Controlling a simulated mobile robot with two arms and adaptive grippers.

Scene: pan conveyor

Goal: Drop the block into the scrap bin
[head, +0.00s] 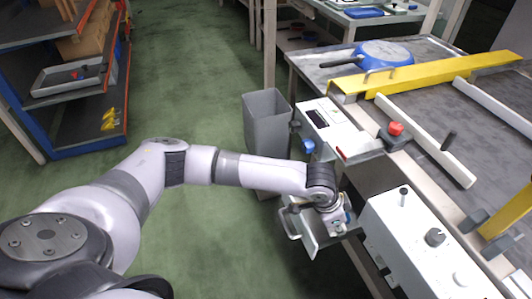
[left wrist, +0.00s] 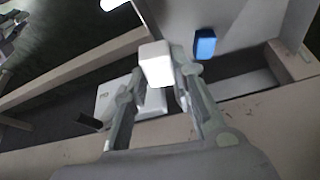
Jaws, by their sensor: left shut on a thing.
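My left gripper (left wrist: 160,76) is shut on a small white block (left wrist: 156,61), which sits between its fingertips in the left wrist view. In the head view my left gripper (head: 338,218) is at the conveyor's near side, over a grey metal tray with a handle (head: 305,238). The block cannot be made out there. The grey scrap bin (head: 262,128), open at the top, stands on the floor behind my left forearm, up and left of the gripper. Its lower part is partly hidden by the arm. My right gripper is not in view.
A yellow bar (head: 430,76) and a blue pan (head: 383,52) are farther back. Shelves (head: 75,90) stand at left; green floor (head: 190,70) between is clear.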

